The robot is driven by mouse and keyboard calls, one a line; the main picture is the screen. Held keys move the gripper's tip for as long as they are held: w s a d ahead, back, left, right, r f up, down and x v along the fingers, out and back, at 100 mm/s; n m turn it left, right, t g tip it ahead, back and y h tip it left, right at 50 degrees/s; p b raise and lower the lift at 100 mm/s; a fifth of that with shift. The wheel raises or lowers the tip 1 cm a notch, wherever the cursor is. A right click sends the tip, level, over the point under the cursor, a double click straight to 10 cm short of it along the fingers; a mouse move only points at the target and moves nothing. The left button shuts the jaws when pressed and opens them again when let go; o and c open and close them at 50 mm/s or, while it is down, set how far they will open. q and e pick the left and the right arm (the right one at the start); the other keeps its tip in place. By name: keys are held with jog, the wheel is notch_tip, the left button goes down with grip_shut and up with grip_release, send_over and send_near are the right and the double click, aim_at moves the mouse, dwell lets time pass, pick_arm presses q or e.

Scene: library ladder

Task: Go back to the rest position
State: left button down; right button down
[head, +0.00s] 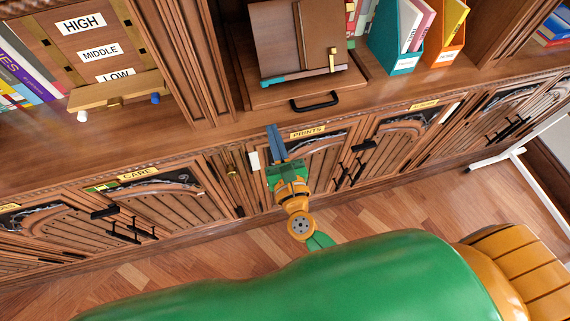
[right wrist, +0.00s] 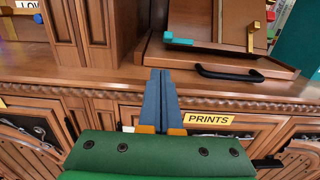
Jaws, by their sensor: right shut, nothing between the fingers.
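My right gripper (head: 276,141) is in the middle of the head view, in front of the cabinet by the PRINTS label (head: 308,132). Its two blue fingers lie together, shut and empty. In the right wrist view the shut fingers (right wrist: 160,98) point toward the counter edge, left of the PRINTS label (right wrist: 209,119). My left gripper is not in view. A large green and orange part of my own arm fills the bottom of the head view.
The wooden counter (head: 165,130) runs above the cabinet doors. A brown slanted stand (head: 300,45) sits over a tray with a black handle (head: 314,103). A HIGH/MIDDLE/LOW board (head: 75,50) is at left. Teal (head: 396,45) and orange (head: 447,45) file holders stand at right.

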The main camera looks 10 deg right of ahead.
jog(key=s+b, duration=0.2)
jog(key=s, duration=0.5)
jog(key=s+f+n+g+y, duration=0.2)
jog(key=s+f+n+g, duration=0.1)
jog(key=f+n, duration=0.8)
jog(key=s+f+n+g+y, duration=0.15)
jog(key=f+n+g, duration=0.25)
jog(key=f+n, duration=0.65)
jog(key=s+d+f+n+g+h, duration=0.2)
jog(key=s+d+f+n+g, duration=0.3)
jog(key=s+f+n, duration=0.3)
jog(key=s+d+f+n+g+h, duration=0.2)
jog(key=s+d+f+n+g, duration=0.3)
jog(key=s, duration=0.8)
notch_tip(320, 180, down, 4)
jog(key=d+n, duration=0.2)
jog(key=n, duration=0.1)
jog(key=shift+s, duration=0.35)
jog(key=shift+d+n, duration=0.1)
jog(key=shift+n, duration=0.15)
